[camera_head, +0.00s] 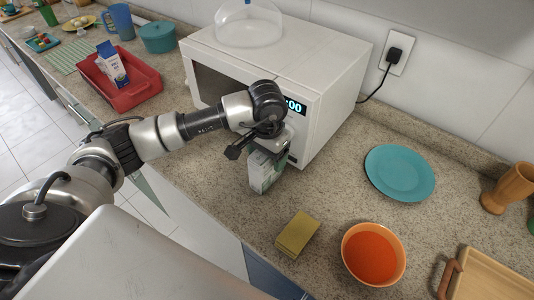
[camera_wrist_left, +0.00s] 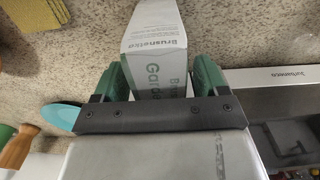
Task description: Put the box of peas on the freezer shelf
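A white and green carton (camera_head: 264,171) with the word "Garden" on it is upright at the counter, in front of the microwave's right end. It looks like the box of peas. It also shows in the left wrist view (camera_wrist_left: 155,35). My left gripper (camera_head: 268,148) is at the top of this box, with a finger on each side of it. The green-padded fingers (camera_wrist_left: 162,80) lie close along the box's sides; I cannot tell whether both press on it. Whether the box's bottom touches the counter is unclear. My right gripper and the freezer shelf are not in view.
The white microwave (camera_head: 335,75) stands right behind the box. A yellow sponge (camera_head: 297,234), an orange bowl (camera_head: 373,254), a teal plate (camera_head: 399,173) and a wooden tray (camera_head: 485,278) are to the right. A red tray (camera_head: 135,94) is at left. Bare counter lies around the sponge.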

